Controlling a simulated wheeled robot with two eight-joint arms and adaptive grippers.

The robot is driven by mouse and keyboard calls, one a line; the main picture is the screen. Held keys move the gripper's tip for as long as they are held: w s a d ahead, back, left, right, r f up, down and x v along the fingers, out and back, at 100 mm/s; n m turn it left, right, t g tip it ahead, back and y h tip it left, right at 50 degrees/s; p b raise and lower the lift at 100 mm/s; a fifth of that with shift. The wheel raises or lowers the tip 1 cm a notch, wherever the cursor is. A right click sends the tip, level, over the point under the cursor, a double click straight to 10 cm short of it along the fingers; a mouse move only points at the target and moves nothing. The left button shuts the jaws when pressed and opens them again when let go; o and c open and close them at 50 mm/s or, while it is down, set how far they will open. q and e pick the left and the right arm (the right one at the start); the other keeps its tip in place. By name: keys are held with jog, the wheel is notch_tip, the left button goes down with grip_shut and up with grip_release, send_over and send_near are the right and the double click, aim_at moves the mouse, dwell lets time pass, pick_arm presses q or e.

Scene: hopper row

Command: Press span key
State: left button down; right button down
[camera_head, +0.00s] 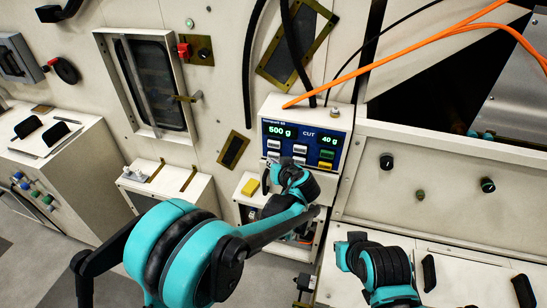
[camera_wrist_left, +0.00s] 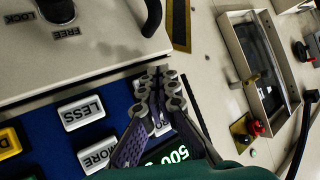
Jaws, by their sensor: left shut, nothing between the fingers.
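The control panel (camera_head: 306,134) is blue, with lit displays reading 500 g and 40 g and "CUT" between them. White, green and yellow keys sit below the displays. In the left wrist view the panel appears upside down, with keys marked LESS (camera_wrist_left: 82,112) and MORE (camera_wrist_left: 100,154). My left gripper (camera_wrist_left: 163,76) is shut and empty, its fingertips over the key column beside LESS and MORE. Contact with a key is unclear. My right gripper is out of view.
Black hoses and an orange cable (camera_head: 440,35) run above the panel box.

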pick_arm(q)
jog(key=shift+s, duration=0.25)
jog(key=s, duration=0.1)
jog(key=s+a, duration=0.1)
jog(key=s, duration=0.2)
jog(key=shift+s+a, duration=0.3)
jog(key=shift+s, duration=0.05)
dwell(0.7)
jog(key=s+a+r+g, duration=0.2)
jog(key=s+a, duration=0.3)
jog(key=a, duration=0.4)
jog(key=s+a+g+h, duration=0.1)
jog(key=s+a, duration=0.3)
jog(key=s, duration=0.6)
jog(key=s+a+m+g+h, duration=0.1)
jog(key=s+a+h, duration=0.2)
jog(key=s, duration=0.8)
jog(key=shift+a+f, duration=0.3)
jog(key=shift+a, duration=0.6)
